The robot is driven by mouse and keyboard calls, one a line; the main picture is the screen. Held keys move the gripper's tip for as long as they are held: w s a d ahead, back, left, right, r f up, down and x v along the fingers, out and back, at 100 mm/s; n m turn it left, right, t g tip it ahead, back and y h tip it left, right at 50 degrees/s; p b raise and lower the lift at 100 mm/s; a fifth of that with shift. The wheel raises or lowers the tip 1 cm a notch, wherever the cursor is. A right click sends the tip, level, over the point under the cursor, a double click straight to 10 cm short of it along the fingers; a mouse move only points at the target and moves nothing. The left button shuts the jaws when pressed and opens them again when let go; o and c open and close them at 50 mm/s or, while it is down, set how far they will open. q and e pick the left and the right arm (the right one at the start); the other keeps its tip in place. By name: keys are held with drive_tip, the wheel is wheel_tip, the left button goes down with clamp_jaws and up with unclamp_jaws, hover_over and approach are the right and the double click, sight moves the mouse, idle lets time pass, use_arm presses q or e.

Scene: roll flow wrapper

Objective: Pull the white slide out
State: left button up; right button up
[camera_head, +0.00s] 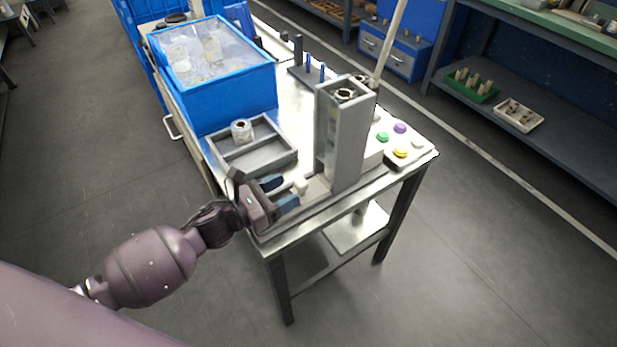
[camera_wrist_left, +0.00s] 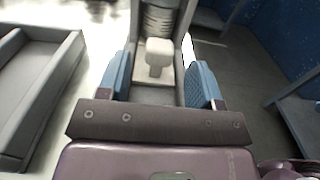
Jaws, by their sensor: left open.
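The white slide (camera_head: 300,186) sticks out at the foot of the tall grey tower (camera_head: 341,140) on the table. In the left wrist view the slide shows as a pale knob on a flat base (camera_wrist_left: 158,55). My left gripper (camera_head: 286,193) is open, with its blue fingers on either side of the knob. In the left wrist view the fingers (camera_wrist_left: 160,85) stand apart, with a visible gap between each of them and the knob. The knob is near the far ends of the fingers. My right gripper is not in view.
A grey divided tray (camera_head: 272,163) holding a small roll (camera_head: 241,131) lies left of the tower. A blue bin (camera_head: 230,97) stands behind it. A panel with coloured buttons (camera_head: 396,156) is to the right. The floor in front of the table is clear.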

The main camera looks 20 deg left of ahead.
sight(306, 180)
use_arm(q)
drive_tip(key=x, duration=0.6)
drive_tip(key=shift+w+d, duration=0.2)
drive_tip(key=shift+w, duration=0.1)
